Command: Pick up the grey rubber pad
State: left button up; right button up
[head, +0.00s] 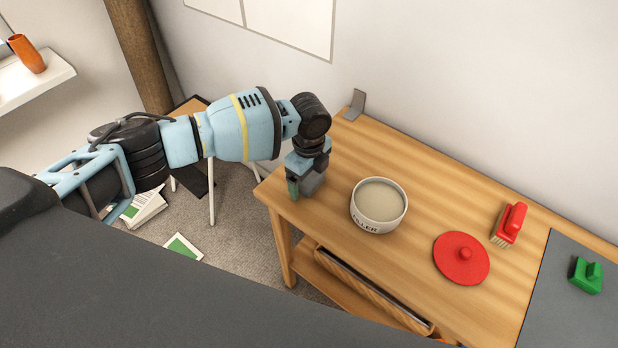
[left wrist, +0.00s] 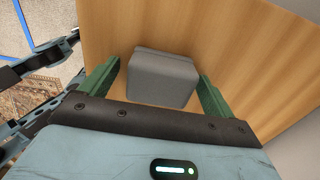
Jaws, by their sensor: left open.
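The grey rubber pad (left wrist: 162,76) shows in the left wrist view as a smooth grey block with rounded edges on the wooden table top. My left gripper (left wrist: 158,74) is open, with one green finger on each side of the pad and visible gaps between. In the head view the left gripper (head: 304,187) points down at the table's left end. The grey pad is mostly hidden there by the gripper, and I cannot tell its outline from the gripper's grey parts. My right gripper is not in view.
On the wooden table (head: 345,160), a white filler tub (head: 368,219) stands right of the gripper. A grey bracket (head: 356,103) stands at the back edge.

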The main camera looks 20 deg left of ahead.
pick_arm(q)
jog(key=c, duration=1.1)
jog(key=shift+o, duration=0.2)
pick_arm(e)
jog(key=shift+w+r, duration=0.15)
pick_arm(q)
jog(key=shift+r, duration=0.5)
jog(key=r, duration=0.2)
jog(key=shift+s+r, duration=0.35)
jog(key=shift+r, duration=0.05)
jog(key=s, duration=0.5)
jog(key=s+d+r+p, duration=0.1)
jog(key=s, duration=0.4)
jog(key=s+d+p, duration=0.1)
jog(key=s, duration=0.4)
jog(key=shift+s+d+r, duration=0.1)
jog(key=shift+d+r, duration=0.05)
jog(key=shift+d, duration=0.05)
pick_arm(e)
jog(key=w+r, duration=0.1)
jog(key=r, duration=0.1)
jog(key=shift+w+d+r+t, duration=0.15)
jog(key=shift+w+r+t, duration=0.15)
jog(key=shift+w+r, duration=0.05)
pick_arm(q)
jog(key=o, duration=0.4)
jog(key=c, duration=0.3)
